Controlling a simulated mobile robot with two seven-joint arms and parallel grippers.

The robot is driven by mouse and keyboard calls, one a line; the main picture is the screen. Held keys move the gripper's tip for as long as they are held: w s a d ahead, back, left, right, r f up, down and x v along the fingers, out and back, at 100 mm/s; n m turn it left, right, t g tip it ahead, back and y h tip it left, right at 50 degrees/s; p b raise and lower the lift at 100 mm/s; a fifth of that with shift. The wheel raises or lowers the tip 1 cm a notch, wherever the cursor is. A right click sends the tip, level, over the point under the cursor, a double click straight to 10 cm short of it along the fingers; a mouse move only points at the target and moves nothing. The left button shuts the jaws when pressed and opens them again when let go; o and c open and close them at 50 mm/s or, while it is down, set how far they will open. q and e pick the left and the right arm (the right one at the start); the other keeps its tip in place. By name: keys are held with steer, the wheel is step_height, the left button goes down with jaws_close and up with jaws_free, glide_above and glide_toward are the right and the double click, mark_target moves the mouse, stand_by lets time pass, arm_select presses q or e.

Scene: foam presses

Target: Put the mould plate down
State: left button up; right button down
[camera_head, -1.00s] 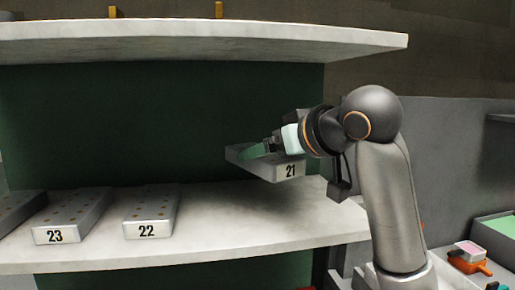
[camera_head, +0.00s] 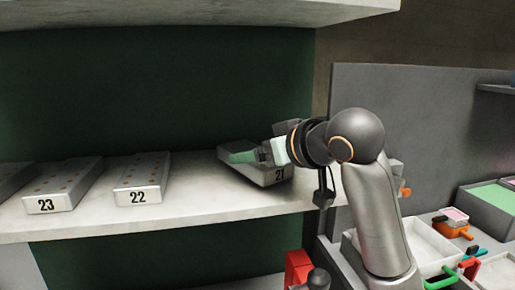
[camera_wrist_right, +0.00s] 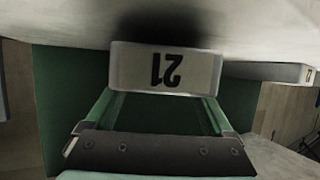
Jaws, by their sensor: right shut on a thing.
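The mould plate 21 (camera_head: 262,176) is a grey metal block with the number 21 on its front end. In the head view it is at the right part of the white shelf (camera_head: 200,215), low over it or touching it; I cannot tell which. It looks slightly tilted. My right gripper (camera_head: 255,156) reaches in from the right and is shut on this plate. In the right wrist view the plate's numbered end (camera_wrist_right: 166,70) appears upside down between the two green fingers, with a dark shadow on the shelf beside it. My left gripper is not in view.
Plate 22 (camera_head: 142,178) and plate 23 (camera_head: 63,185) lie on the shelf to the left, with a gap before plate 21. An upper shelf (camera_head: 200,12) is above. At the right is a bench with a green-topped box (camera_head: 490,197), a white tray (camera_head: 425,240) and coloured clamps.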

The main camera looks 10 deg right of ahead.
steer(key=shift+f+b, duration=0.3)
steer(key=shift+f, duration=0.2)
stand_by(0.4)
steer(key=shift+c, duration=0.2)
jaws_free()
steer(key=shift+o, duration=0.2)
steer(key=shift+f, duration=0.1)
steer(key=b+v, duration=0.1)
steer(key=v, duration=1.1)
steer(key=shift+w, duration=0.1)
steer(key=shift+s+d+r, duration=0.15)
steer(key=shift+s+r, duration=0.15)
steer(key=shift+s, duration=0.05)
